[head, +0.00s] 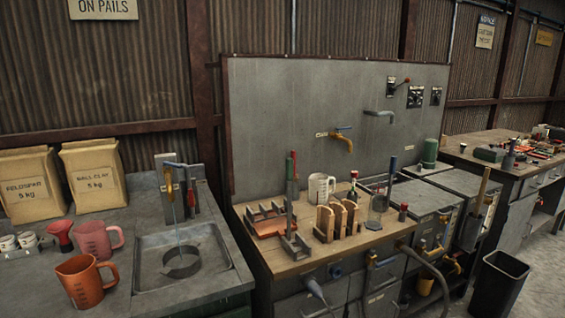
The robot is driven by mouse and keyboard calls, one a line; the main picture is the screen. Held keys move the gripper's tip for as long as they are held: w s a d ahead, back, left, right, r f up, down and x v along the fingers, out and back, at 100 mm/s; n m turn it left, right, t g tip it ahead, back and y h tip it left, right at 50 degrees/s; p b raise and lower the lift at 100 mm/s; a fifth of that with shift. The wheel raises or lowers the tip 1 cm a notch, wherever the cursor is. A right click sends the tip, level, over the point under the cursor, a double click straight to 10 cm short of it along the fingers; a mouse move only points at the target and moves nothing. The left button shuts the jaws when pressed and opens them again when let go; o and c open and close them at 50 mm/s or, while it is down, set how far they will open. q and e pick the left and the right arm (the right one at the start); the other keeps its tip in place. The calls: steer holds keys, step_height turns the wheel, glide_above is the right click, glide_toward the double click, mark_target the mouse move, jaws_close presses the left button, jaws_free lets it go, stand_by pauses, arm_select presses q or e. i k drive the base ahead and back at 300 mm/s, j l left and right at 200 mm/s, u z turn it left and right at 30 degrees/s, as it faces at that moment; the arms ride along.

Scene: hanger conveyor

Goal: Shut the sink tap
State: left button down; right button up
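The sink (215,245) is set into the grey counter at the left. Its tap (180,165) stands at the back on an upright grey plate, with a grey-blue spout on top. A yellow part and a red part (190,196) hang below the spout; I cannot tell which is the handle. A thin pale line, which looks like running water (178,234), drops from the tap toward a dark round drain or ring (182,262) in the basin. Neither of my grippers is in view.
An orange jug (84,283), a pink jug (98,240) and a red scoop (60,235) stand left of the sink, with two paper sacks (93,175) behind. A wooden bench (275,258) with racks adjoins on the right. Another tap (342,140) is on the grey panel.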

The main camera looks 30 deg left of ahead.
mark_target(167, 164)
steer(key=u, duration=1.6)
